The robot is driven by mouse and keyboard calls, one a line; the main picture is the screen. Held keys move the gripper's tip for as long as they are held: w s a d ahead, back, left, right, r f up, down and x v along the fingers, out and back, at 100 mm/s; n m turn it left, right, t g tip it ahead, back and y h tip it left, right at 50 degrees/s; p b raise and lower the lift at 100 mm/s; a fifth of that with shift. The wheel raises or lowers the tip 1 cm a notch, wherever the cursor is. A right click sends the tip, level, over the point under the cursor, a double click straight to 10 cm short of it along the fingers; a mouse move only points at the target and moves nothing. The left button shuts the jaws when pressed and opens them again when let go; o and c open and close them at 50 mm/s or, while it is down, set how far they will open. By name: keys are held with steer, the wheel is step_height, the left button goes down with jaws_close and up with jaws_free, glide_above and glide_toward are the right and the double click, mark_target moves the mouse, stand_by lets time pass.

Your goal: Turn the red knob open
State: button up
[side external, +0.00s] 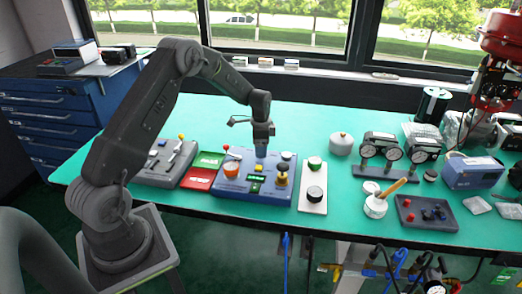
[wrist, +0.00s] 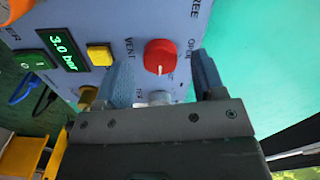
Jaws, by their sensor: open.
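The red knob (wrist: 160,54) sits on the blue-grey positioner panel (wrist: 215,12) in the wrist view. Its white mark points down in the picture, between the printed words VENT at left and OPEN at right. My gripper (wrist: 162,72) is open, with one blue finger on each side of the knob in the picture. I cannot tell whether either finger touches it. A small silver part (wrist: 160,97) shows between the fingers. In the side view my gripper (side external: 261,155) points down over the positioner (side external: 228,188); I cannot make out the red knob there.
A white plate (side external: 314,195) lies beside the positioner.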

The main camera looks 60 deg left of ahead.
steer(key=shift+f, duration=0.85)
steer(key=shift+c, duration=0.2)
steer(key=c, duration=0.9)
